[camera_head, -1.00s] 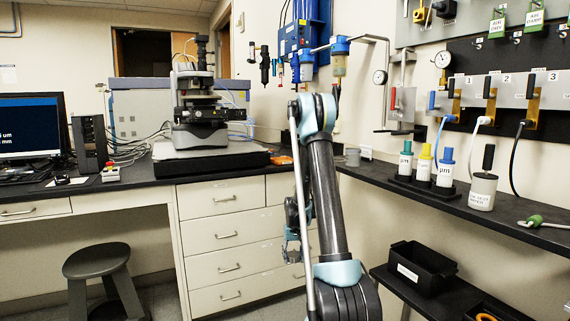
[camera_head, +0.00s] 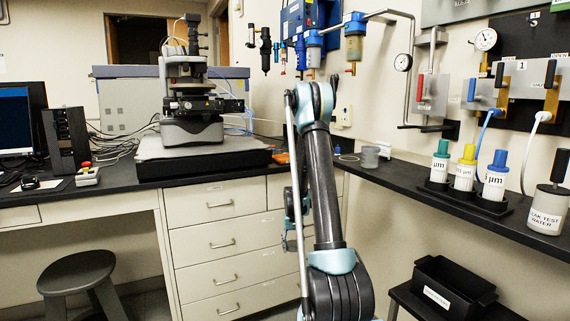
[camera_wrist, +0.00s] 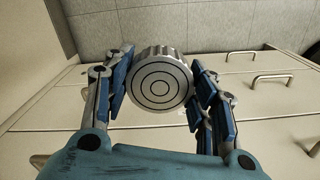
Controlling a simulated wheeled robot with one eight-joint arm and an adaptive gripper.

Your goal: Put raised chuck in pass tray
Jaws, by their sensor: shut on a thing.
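My gripper (camera_wrist: 160,78) is shut on the chuck (camera_wrist: 155,85), a round silver metal disc with concentric rings on its face and a ridged rim. The fingers press it from the left and right in the wrist view. In the head view my gripper is mostly hidden behind my own arm, in front of the drawers, and the chuck cannot be made out. A black open tray (camera_head: 437,297) with a white label stands on a low dark shelf at the lower right. Its label is too small to read, so I cannot tell whether it is the pass tray.
A black bench ledge (camera_head: 400,182) on the right holds capped bottles (camera_head: 465,170) and a leak test water jar (camera_head: 546,208) above the tray. The profiler (camera_head: 193,105) stands on the back bench above the drawers (camera_head: 222,245). A stool (camera_head: 78,272) stands at the lower left.

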